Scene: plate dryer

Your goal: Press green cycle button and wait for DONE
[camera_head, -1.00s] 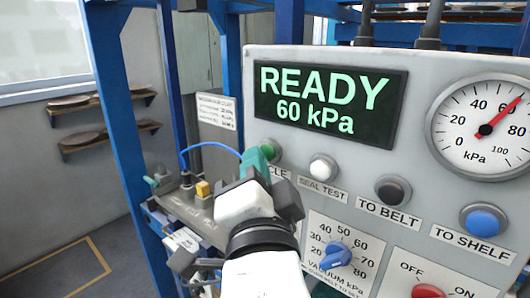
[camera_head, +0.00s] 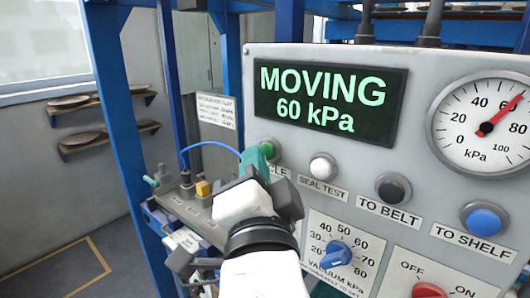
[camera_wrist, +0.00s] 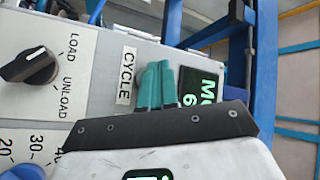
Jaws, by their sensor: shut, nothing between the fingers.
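The green cycle button (camera_head: 268,150) sits at the upper left of the grey panel (camera_head: 400,58), above a partly covered label ending in "CLE". My gripper (camera_head: 258,156) is shut and empty, its teal fingertips at the button's left side; I cannot tell whether they touch it. The display (camera_head: 331,103) reads "MOVING 60 kPa" in green letters. In the wrist view, the teal fingers of my gripper (camera_wrist: 157,72) lie together beside the "CYCLE" label (camera_wrist: 126,75), and the button is hidden. Part of the display (camera_wrist: 199,88) shows there too.
A white seal test button (camera_head: 323,166), a black to-belt button (camera_head: 392,188) and a blue to-shelf button (camera_head: 486,219) run rightward. The gauge (camera_head: 485,126) needle is near 60. A blue vacuum knob (camera_head: 337,254) is below. A black load/unload knob (camera_wrist: 28,66) is in the wrist view.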

